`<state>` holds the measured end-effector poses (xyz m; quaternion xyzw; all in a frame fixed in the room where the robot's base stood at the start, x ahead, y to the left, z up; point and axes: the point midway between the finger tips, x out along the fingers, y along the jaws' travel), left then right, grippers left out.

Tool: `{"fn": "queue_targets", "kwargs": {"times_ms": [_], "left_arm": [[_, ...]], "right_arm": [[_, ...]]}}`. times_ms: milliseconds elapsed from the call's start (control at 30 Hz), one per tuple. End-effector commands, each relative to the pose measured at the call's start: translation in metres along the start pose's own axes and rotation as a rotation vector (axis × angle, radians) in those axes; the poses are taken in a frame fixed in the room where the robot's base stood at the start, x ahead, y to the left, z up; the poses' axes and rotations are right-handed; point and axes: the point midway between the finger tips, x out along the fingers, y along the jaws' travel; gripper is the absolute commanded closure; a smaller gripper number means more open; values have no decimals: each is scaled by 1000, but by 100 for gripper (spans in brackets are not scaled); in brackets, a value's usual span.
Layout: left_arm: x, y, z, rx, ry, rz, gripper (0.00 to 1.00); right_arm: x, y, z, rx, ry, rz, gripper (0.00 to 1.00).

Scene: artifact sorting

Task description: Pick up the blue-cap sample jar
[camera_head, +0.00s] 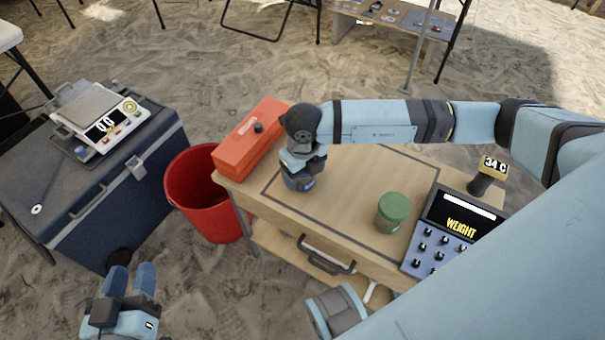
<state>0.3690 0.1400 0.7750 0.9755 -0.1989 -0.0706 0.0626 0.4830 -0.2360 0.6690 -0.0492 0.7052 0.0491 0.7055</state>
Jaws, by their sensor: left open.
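A dark blue shape, apparently the blue-cap sample jar (297,184), stands on the wooden table (345,180) near its left side, mostly hidden by my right gripper. My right gripper (300,172) points down right over it; its fingertips are hard to make out, and I cannot tell whether they close on the jar. My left gripper (130,281) is open and empty at the lower left, over the sand and well away from the table.
A green-lidded jar (393,208) stands right of the middle of the table, beside a weight device (445,235). An orange box (250,140) sits at the left edge. A red bucket (205,190) and a blue cooler (130,190) with a scale (100,120) stand left.

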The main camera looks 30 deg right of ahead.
Motion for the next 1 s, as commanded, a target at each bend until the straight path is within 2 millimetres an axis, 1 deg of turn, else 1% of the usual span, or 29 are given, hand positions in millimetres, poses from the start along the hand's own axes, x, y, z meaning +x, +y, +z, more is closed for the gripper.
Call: {"fn": "queue_targets", "kwargs": {"times_ms": [33, 133, 167, 333, 467, 567, 667, 767, 867, 1000], "left_arm": [[0, 0, 2, 0, -5, -1, 57], [-1, -1, 6, -1, -16, -3, 57], [-2, -1, 8, -1, -20, -3, 57], [-2, -1, 14, -3, -32, -5, 57], [-2, -1, 13, -2, -32, -5, 57], [-2, -1, 11, 0, -33, -6, 57], [-2, -3, 9, 7, -45, -10, 57], [-3, -6, 10, 18, -75, -21, 57], [-12, -16, 35, 16, -174, -56, 57], [-19, -22, 50, 21, -253, -80, 57]], "right_arm": [[0, 0, 0, 0, 0, 0, 37], [0, 0, 0, 0, 0, 0, 60], [0, 0, 0, 0, 0, 0, 62], [0, 0, 0, 0, 0, 0, 63], [-1, 0, 0, 0, 0, 0, 63], [-7, 0, 0, 0, -1, 0, 63], [-21, 0, 1, 0, -2, 1, 63], [-44, 0, 1, -1, -4, 1, 63], [-73, 0, 1, -2, -5, 1, 63], [-114, 0, 1, -1, -4, 1, 63]]}}
